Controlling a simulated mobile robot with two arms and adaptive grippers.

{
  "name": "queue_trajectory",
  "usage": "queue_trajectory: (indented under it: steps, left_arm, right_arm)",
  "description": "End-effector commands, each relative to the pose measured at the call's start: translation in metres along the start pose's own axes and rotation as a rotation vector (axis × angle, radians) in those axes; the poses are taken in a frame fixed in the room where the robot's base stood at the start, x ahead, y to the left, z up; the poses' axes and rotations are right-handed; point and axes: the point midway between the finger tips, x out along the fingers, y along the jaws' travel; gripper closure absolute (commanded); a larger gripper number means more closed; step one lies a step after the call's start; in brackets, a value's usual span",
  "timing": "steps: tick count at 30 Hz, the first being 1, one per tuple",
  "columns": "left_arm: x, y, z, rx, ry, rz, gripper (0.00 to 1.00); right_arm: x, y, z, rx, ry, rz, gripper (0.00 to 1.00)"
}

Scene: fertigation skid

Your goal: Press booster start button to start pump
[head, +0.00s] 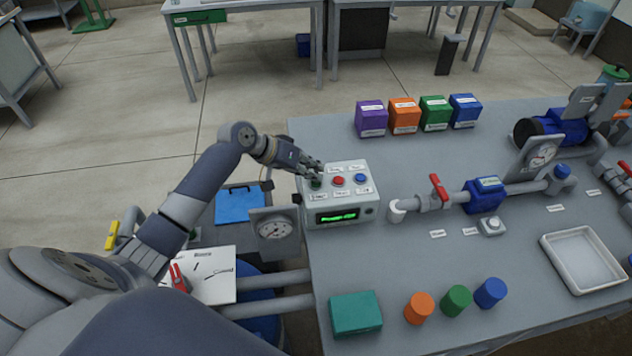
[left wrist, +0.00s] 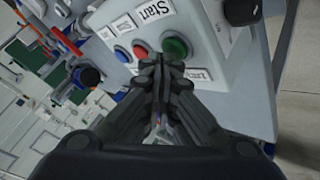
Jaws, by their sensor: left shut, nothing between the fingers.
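The grey control box (head: 370,208) stands at the left edge of the grey table, with a lit green display (head: 337,217) whose lettering is too small to read surely. Its top carries a green button (head: 316,184), a red button (head: 338,181) and a blue button (head: 361,178). In the left wrist view the green button (left wrist: 176,46) sits beside a "Start" label (left wrist: 153,10). My left gripper (head: 316,171) is shut and empty, its fingertips (left wrist: 160,62) right by the green button. I cannot tell whether they touch it. My right gripper is not in view.
A gauge (head: 273,228) stands just left of the box. Pipework with a red-handled valve (head: 438,188) runs right of it. Several coloured blocks stand behind, including a purple one (head: 371,118). A teal block (head: 355,313) and a white tray (head: 582,260) are on the table.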

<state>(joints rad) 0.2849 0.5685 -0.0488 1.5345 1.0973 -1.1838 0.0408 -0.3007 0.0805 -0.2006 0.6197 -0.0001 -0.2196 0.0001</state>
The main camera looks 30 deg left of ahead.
Motion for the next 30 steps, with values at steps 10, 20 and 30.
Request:
queue_trajectory:
  steps: [10,20,30]
  left_arm:
    - [0.004,-0.002,0.003,0.0,-0.001,0.0,1.0]
    - [0.005,-0.003,0.004,-0.001,-0.003,0.0,1.0]
    - [-0.004,0.003,-0.002,-0.001,-0.003,0.0,1.0]
  right_arm:
    - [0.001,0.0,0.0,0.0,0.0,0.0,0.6]
    - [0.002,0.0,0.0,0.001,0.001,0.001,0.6]
    - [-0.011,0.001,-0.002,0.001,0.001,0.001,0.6]
